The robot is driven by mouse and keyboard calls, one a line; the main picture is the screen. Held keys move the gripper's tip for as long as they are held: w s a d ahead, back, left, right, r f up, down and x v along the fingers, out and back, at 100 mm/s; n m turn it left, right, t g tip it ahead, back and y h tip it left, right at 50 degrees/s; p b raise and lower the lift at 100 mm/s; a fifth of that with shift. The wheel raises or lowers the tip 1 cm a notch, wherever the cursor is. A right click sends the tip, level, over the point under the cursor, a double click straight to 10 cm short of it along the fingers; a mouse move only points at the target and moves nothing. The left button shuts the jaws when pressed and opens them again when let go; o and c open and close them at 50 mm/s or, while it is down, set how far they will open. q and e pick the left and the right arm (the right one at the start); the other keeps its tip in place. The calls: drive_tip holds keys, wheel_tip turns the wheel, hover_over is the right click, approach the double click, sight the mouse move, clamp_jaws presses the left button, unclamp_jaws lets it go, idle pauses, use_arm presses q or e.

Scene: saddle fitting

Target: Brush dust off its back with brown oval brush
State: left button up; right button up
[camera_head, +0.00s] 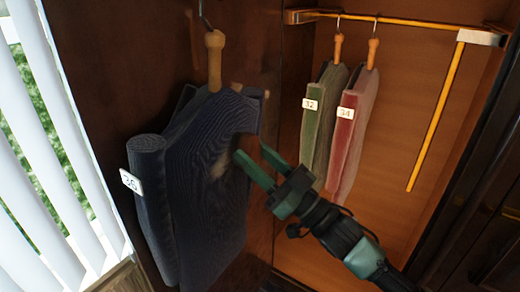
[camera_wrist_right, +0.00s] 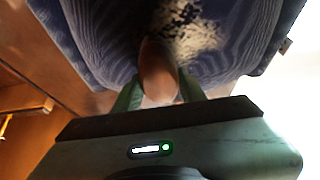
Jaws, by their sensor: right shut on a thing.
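A dark blue jacket (camera_head: 205,200) with a white "36" tag (camera_head: 131,181) hangs from a wooden hanger (camera_head: 215,60) at the left. A pale dusty patch (camera_head: 219,164) lies on its back; it also shows as pale speckles in the right wrist view (camera_wrist_right: 195,38). My right gripper (camera_head: 251,155) is at the jacket's right side, beside the patch. In the right wrist view it is shut on the brown oval brush (camera_wrist_right: 158,72), which points at the jacket just below the speckles. I cannot tell whether the brush touches the cloth. My left gripper is out of view.
A green garment (camera_head: 322,115) tagged "32" and a red one (camera_head: 354,130) tagged "34" hang behind in the wooden wardrobe. A yellow rail (camera_head: 400,20) runs along its top and a yellow rod (camera_head: 436,115) hangs at right. Window blinds (camera_head: 45,150) are at far left.

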drive_tip(key=shift+s+a+r+p, duration=0.1)
drive_tip(key=shift+s+a+p, duration=0.2)
drive_tip(key=shift+s+a, duration=0.4)
drive_tip(key=shift+s+a+f+p, duration=0.1)
drive_tip(key=shift+s+a+p, duration=0.3)
drive_tip(key=shift+s, duration=0.45)
drive_tip(key=shift+s+a+r+p, duration=0.1)
drive_tip(key=shift+s+a+p, duration=0.1)
drive_tip(key=shift+s+a, duration=1.15)
drive_tip(key=shift+s, duration=0.3)
drive_tip(key=s+d+p, duration=0.1)
drive_tip(key=s+d, duration=0.2)
drive_tip(key=d, duration=0.2)
drive_tip(key=shift+s, duration=0.25)
drive_tip(key=shift+s+d, duration=0.95)
drive_tip(key=shift+d, duration=0.25)
